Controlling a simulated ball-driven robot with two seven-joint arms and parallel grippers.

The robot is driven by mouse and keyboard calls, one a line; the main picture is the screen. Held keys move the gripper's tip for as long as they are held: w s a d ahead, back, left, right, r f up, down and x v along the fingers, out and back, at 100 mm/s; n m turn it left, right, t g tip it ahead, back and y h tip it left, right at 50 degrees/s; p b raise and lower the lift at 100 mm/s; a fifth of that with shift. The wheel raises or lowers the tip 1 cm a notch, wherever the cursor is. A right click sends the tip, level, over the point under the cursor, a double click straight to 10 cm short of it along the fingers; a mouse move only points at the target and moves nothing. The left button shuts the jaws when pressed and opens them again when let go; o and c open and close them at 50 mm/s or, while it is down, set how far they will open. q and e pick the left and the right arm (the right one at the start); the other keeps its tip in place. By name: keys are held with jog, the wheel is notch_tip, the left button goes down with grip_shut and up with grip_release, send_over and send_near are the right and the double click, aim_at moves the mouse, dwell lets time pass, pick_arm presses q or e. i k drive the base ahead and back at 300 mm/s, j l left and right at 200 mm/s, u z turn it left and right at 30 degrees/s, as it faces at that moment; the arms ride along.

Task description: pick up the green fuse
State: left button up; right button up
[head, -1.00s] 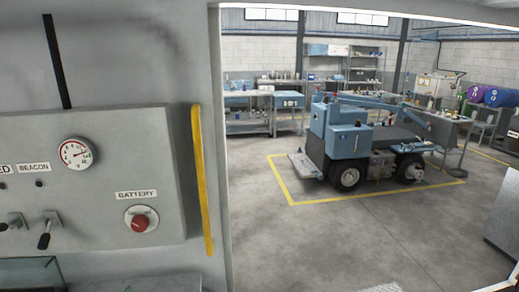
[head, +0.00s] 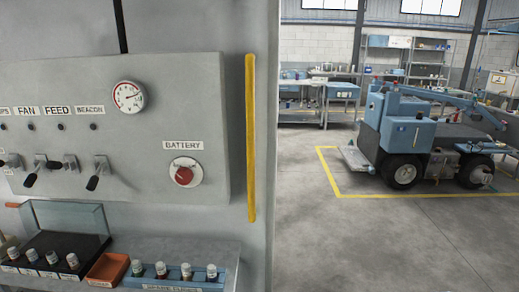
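A blue rack (head: 176,281) sits on the ledge below the grey panel, at the bottom of the head view. Several small white-capped fuses stand upright in it. More white-capped fuses (head: 52,258) stand in a black fuse box (head: 68,243) with a raised clear cover, further left. Neither of my grippers is in view.
A small orange tray (head: 107,269) sits between the fuse box and the rack. Above are several toggle levers, a gauge (head: 128,97) and a red battery knob (head: 183,175). A yellow handrail (head: 251,138) runs up the panel's right side. A blue vehicle (head: 420,135) stands beyond on open floor.

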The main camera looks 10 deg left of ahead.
aim_at(51, 257)
jog(key=u, duration=1.95)
